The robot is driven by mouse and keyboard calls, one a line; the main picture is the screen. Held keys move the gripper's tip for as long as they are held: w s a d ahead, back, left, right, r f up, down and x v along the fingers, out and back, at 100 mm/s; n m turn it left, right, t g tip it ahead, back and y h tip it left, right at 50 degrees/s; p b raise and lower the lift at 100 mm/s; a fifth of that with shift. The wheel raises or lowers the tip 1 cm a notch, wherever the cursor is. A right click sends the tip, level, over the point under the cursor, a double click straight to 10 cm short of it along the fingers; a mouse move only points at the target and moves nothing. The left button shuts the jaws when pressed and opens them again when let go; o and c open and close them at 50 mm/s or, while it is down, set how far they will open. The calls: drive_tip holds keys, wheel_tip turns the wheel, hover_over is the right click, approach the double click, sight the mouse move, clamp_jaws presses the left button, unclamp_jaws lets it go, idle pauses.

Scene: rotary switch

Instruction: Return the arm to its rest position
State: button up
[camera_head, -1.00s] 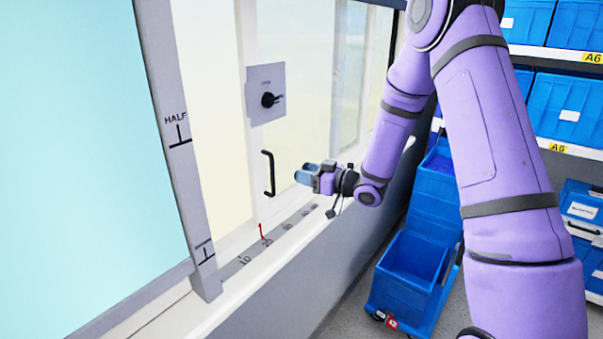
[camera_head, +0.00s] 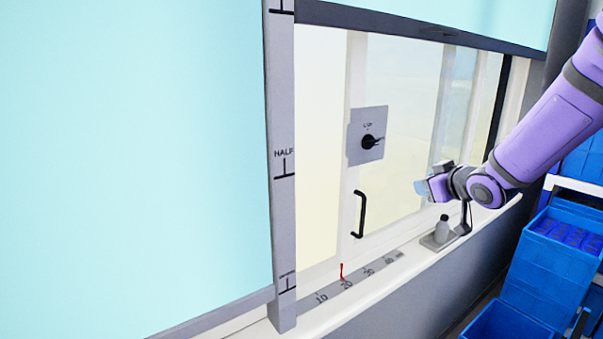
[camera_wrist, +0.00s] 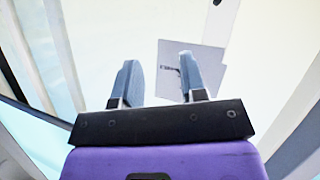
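My gripper (camera_head: 424,189) is in front of the window, to the right of the rotary switch and apart from it. In the wrist view its two blue-grey fingers stand apart with nothing between them, so my gripper (camera_wrist: 158,65) is open. The rotary switch is a grey square plate (camera_head: 356,155) with a black knob (camera_head: 369,142) on a white window post. The knob's pointer faces right. In the wrist view the plate (camera_wrist: 208,57) shows behind the right finger, which hides part of it. My purple arm reaches in from the right, bent at the elbow.
A black handle (camera_head: 360,214) is on the window frame below the switch. A red marker (camera_head: 342,271) stands on the sill scale. Blue bins (camera_head: 552,261) are at the right.

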drive_tip(key=s+d+r+m+g+h, duration=0.15)
drive_tip(key=s+r, duration=0.25)
drive_tip(key=s, duration=0.4)
drive_tip(key=s+d+r+m+g+h, duration=0.1)
drive_tip(key=s+r+m+g+h, duration=0.15)
drive_tip(key=s, duration=0.45)
drive_tip(key=s+a+m+g, duration=0.2)
drive_tip(key=s+g, duration=0.1)
drive_tip(key=s, duration=1.6)
drive_tip(key=shift+s+a+r+g+y, duration=0.2)
drive_tip(key=shift+s+r+g+y, duration=0.1)
drive_tip(key=shift+s+r+g, duration=0.1)
